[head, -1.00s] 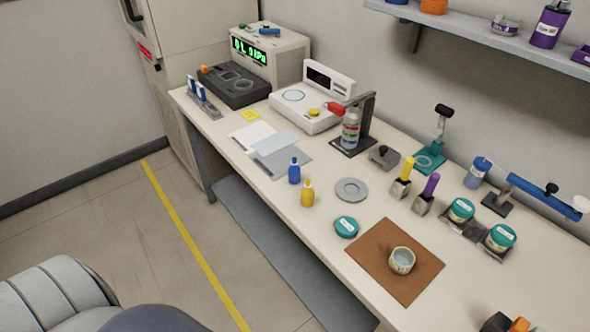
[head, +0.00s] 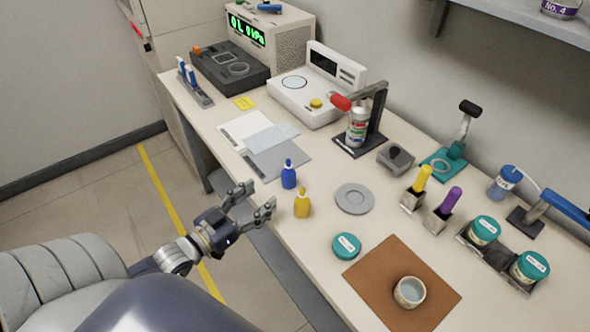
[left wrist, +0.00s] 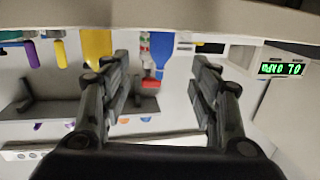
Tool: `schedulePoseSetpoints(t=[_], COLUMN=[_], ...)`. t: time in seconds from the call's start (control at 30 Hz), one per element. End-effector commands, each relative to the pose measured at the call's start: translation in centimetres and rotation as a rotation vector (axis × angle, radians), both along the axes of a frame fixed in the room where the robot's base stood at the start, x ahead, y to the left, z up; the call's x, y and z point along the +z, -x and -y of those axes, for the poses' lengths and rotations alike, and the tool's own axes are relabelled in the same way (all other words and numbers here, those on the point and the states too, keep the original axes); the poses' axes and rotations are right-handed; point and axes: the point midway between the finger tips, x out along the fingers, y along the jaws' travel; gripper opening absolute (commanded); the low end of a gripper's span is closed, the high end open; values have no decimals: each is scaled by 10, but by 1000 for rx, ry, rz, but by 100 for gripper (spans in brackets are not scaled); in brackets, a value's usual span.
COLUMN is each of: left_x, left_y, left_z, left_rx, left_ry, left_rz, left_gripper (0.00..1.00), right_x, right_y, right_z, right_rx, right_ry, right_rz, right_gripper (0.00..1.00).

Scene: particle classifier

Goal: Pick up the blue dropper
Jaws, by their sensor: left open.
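The blue dropper (head: 288,174) stands upright on the bench near its front edge, beside a grey sheet. It also shows in the left wrist view (left wrist: 160,48), upside down and between the finger lines, beyond the tips. My left gripper (head: 256,197) is open and empty, left of the blue dropper at the bench's front edge, with a gap between them. Its fingers (left wrist: 160,64) frame the left wrist view. A yellow dropper (head: 302,204) stands just in front of the blue one and right of the gripper. My right gripper is not in view.
A brown mat (head: 380,290) bears a small bowl (head: 409,292). Sheets (head: 280,162) lie behind the blue dropper. A stand with a spray can (head: 357,128) is farther back.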

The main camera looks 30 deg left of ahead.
Motion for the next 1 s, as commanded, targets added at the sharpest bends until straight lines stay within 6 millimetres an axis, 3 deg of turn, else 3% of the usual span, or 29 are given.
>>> schedulePoseSetpoints(t=[0.13, 0.3, 0.67, 1.0], left_x=[2, 1, -2, -8], left_y=[-6, -30, -59, -99], left_z=[2, 6, 12, 17], left_rx=[-2, -2, -2, -1], left_ry=[1, 1, 1, 0], left_rz=[4, 7, 3, 4], left_gripper=[56, 56, 56, 56], right_x=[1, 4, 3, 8], right_y=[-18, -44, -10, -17], right_z=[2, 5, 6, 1], right_rx=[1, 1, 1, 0], right_ry=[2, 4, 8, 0], right_rz=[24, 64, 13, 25], right_gripper=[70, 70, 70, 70])
